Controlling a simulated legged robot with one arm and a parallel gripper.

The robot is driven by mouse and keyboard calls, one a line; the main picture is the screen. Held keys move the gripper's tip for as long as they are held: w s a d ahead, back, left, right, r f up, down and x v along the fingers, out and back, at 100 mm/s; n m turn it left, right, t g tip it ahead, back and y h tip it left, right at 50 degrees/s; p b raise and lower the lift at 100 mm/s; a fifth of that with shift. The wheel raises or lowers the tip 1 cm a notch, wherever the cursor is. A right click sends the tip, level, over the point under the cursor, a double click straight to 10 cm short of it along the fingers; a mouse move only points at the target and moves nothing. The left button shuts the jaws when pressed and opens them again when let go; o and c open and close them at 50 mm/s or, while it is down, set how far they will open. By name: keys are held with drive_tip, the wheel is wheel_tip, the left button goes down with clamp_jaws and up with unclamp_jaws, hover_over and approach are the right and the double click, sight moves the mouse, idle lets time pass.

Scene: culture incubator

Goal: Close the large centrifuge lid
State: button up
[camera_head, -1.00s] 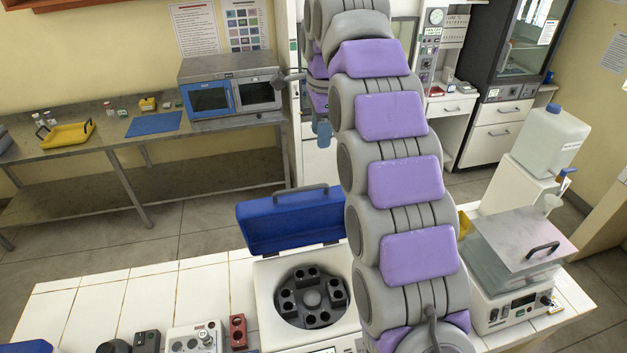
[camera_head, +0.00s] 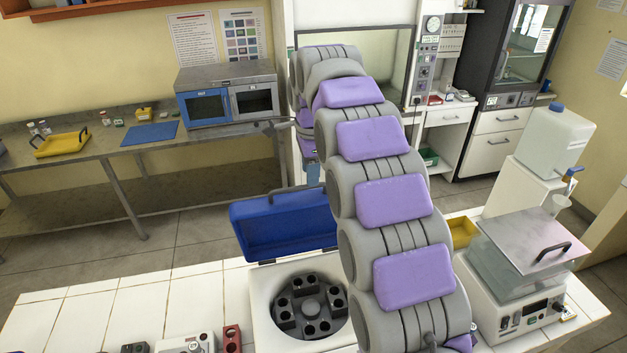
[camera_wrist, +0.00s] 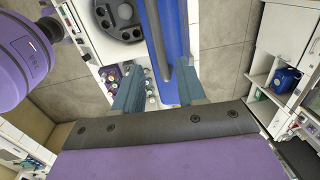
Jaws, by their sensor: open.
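The large centrifuge (camera_head: 262,318) is white and stands on the tiled bench, its round dark rotor (camera_head: 311,307) exposed. Its blue lid (camera_head: 285,228) stands open, raised at the back, with a grey handle (camera_head: 297,192) along its top edge. In the wrist view the blue lid (camera_wrist: 178,35) and its bar handle (camera_wrist: 158,45) run between and beyond the teal fingers of my gripper (camera_wrist: 157,90). The fingers are apart and hold nothing. In the head view a finger of my gripper (camera_head: 313,173) shows just above the handle; contact cannot be told.
My arm hides the centrifuge's right side. A balance-like device (camera_head: 520,290) with a clear chamber stands to the right. A red rack (camera_head: 232,338) and small devices sit left of the centrifuge. A back table holds a microwave-like oven (camera_head: 228,92).

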drive_tip(key=a+f, duration=0.1)
drive_tip(key=a, duration=0.1)
drive_tip(key=a+f, duration=0.2)
drive_tip(key=shift+w+a+f, duration=0.1)
drive_tip(key=shift+w, duration=0.05)
drive_tip(key=shift+a+f, duration=0.1)
drive_tip(key=shift+f, duration=0.1)
drive_tip(key=d, duration=0.4)
drive_tip(key=shift+d, duration=0.35)
drive_tip(key=shift+r, duration=0.1)
drive_tip(key=shift+c, duration=0.8)
drive_tip(key=shift+a, duration=0.25)
drive_tip(key=shift+c, duration=0.7)
drive_tip(key=a, duration=0.3)
drive_tip(key=shift+a, duration=0.25)
clamp_jaws()
drive_tip(key=shift+d, duration=0.65)
